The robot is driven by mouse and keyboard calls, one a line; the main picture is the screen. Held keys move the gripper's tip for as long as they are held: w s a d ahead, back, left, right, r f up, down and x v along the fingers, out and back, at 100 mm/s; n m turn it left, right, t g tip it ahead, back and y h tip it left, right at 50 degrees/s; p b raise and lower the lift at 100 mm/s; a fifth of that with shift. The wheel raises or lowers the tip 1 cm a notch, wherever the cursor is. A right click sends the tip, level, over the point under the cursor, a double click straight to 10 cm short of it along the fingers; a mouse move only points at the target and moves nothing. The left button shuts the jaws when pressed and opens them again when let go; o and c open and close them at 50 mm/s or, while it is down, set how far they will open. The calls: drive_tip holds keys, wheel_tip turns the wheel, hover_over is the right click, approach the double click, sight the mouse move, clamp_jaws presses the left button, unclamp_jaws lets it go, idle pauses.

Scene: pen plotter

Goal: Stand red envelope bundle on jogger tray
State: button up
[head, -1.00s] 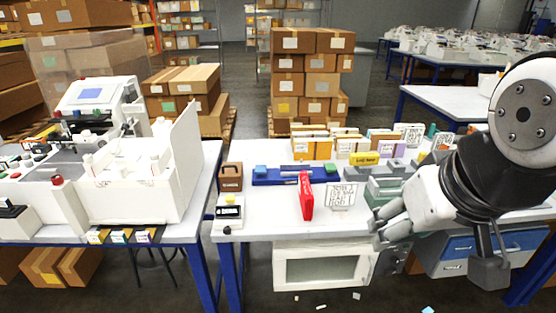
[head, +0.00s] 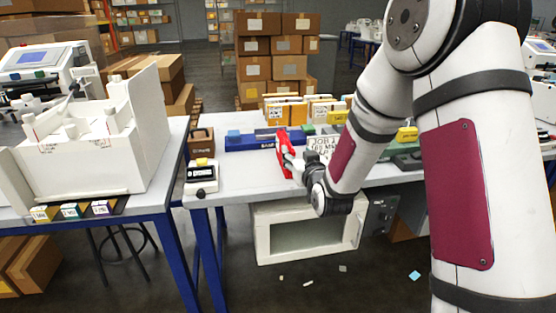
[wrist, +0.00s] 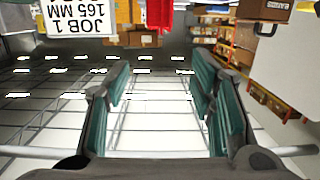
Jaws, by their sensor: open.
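The red envelope bundle (head: 284,158) stands upright on the white table, beside a printed job card (head: 323,147). My gripper (head: 300,172) is just right of the bundle in the head view, and its fingers partly overlap the bundle and card. In the wrist view the open green-padded fingers of my gripper (wrist: 160,90) have nothing between them. The red bundle (wrist: 160,14) shows at the top edge there, beyond the fingertips, with the card (wrist: 82,22) upside down beside it. A white open-topped unit (head: 95,150) with a tall panel stands on the left table; I cannot tell whether it is the jogger tray.
A blue bar (head: 250,141) lies behind the bundle, with several upright envelope packs (head: 288,110) further back. A brown box (head: 201,141) and a small white device (head: 201,176) sit at the table's left end. A gap separates the two tables. My arm hides the right side.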

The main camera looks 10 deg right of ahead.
drive_tip(key=t+b, duration=0.1)
approach(286, 143)
drive_tip(key=shift+m, duration=0.3)
drive_tip(key=w, duration=0.3)
drive_tip(key=w+b, duration=0.1)
drive_tip(key=shift+w+d+f, duration=0.3)
drive_tip(key=shift+w, duration=0.05)
drive_tip(key=shift+w+a+b, duration=0.2)
drive_tip(key=shift+w, duration=1.2)
drive_tip(key=shift+w+a+b, duration=0.15)
drive_tip(key=shift+w+b, duration=0.05)
drive_tip(key=shift+w, duration=1.2)
clamp_jaws()
